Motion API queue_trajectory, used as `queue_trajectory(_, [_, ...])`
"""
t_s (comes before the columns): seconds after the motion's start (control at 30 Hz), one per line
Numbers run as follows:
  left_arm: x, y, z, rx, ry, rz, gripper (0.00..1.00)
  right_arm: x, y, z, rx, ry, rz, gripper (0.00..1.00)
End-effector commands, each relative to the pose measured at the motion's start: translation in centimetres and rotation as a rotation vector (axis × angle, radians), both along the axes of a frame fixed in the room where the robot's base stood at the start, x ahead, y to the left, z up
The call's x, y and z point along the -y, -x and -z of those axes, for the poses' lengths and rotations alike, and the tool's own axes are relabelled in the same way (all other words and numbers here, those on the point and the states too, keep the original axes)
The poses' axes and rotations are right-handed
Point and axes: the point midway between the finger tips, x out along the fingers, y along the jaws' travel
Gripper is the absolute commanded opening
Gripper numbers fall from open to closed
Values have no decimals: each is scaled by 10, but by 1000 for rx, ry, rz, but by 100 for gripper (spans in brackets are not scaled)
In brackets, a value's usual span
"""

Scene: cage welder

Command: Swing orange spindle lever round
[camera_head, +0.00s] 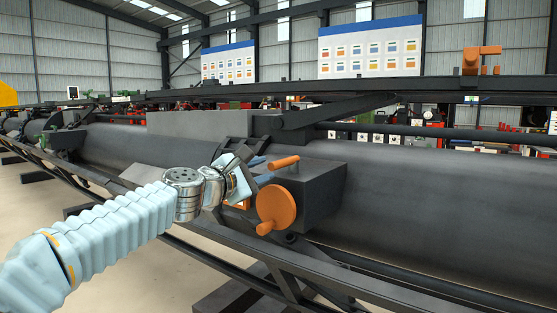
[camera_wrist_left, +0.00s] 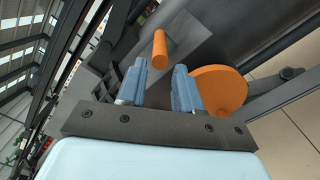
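An orange lever handle (camera_head: 284,162), a short round bar, sticks out beside an orange disc (camera_head: 277,208) on a dark box-shaped housing (camera_head: 322,190). How the handle joins the housing is hidden. My left gripper (camera_head: 263,170) is just left of the handle, above the disc. In the left wrist view the two blue fingers of the gripper (camera_wrist_left: 159,68) stand apart with an empty gap. The handle (camera_wrist_left: 159,48) shows just beyond the fingertips, in line with the gap, and the disc (camera_wrist_left: 219,90) is partly behind the right finger. My right gripper is out of view.
A long dark cylinder (camera_head: 440,210) runs to the right behind the housing. A dark rail frame (camera_head: 330,285) passes below it. Another orange fitting (camera_head: 482,60) sits on the upper beam at the far right. Bare floor (camera_head: 125,270) lies at the lower left.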

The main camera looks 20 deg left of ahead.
Motion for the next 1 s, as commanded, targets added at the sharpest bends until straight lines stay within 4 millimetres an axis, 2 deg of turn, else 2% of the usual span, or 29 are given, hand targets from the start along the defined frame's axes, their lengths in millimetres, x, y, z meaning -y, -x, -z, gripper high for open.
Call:
queue_trajectory(0.03, [5, -12, -4, -3, 2, 4, 34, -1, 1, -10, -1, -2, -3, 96])
queue_trajectory(0.1, [10, -26, -4, -2, 1, 3, 34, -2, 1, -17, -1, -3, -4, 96])
queue_trajectory(0.3, [20, -55, -2, -1, 1, 1, 34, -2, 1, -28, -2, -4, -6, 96])
queue_trajectory(0.47, [23, -63, -1, 0, -1, 0, 34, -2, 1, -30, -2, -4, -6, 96])
queue_trajectory(0.7, [24, -64, 1, 0, -1, -1, 34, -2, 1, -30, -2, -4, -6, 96])
queue_trajectory(0.73, [24, -64, 1, 0, -1, -1, 32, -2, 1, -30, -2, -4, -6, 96])
queue_trajectory(0.93, [23, -64, 1, 0, -1, -1, 1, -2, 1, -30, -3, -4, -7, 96])
queue_trajectory(1.0, [23, -64, 1, -1, -1, 0, 0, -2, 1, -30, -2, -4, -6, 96])
